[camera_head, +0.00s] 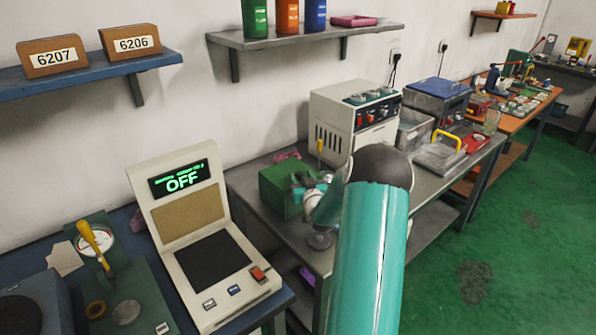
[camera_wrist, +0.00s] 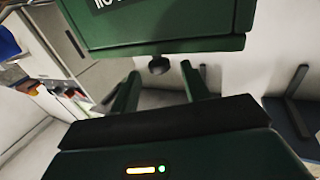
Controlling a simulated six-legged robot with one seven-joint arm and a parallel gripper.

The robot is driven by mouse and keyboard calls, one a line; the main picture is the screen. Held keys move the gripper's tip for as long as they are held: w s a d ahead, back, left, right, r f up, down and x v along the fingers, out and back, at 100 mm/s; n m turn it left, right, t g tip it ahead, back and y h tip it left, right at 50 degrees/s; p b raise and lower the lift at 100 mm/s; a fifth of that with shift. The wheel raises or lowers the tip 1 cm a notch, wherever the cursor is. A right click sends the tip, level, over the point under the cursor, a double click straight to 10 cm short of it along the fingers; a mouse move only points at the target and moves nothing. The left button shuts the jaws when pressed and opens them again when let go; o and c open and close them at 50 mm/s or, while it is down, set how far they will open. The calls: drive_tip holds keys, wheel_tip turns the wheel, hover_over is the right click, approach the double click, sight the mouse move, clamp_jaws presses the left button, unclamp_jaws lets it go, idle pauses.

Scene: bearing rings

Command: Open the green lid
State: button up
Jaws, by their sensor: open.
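A green box (camera_head: 278,192) stands on the grey bench, partly hidden behind my arm. The wrist view appears upside down. In it the box (camera_wrist: 155,18) has white lettering at the picture's top edge, and its green lid (camera_wrist: 205,48) lies closed along its edge. A dark round knob (camera_wrist: 159,65) sticks out from the lid. My gripper (camera_wrist: 160,82) is open and empty, with one finger on each side of the knob in the picture. I cannot tell whether the fingers touch it. In the head view my gripper (camera_head: 302,184) is small and partly hidden beside the box.
A cream machine (camera_head: 350,120) stands behind the box to the right. A display unit reading OFF (camera_head: 200,230) stands on the nearer blue bench. Shelves (camera_head: 290,38) hang on the wall above. A yellow-handled tool (camera_head: 320,148) shows behind my gripper.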

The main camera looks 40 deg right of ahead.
sight(299, 173)
drive_tip(key=x, duration=0.5)
drive_tip(key=shift+c, duration=0.5)
clamp_jaws()
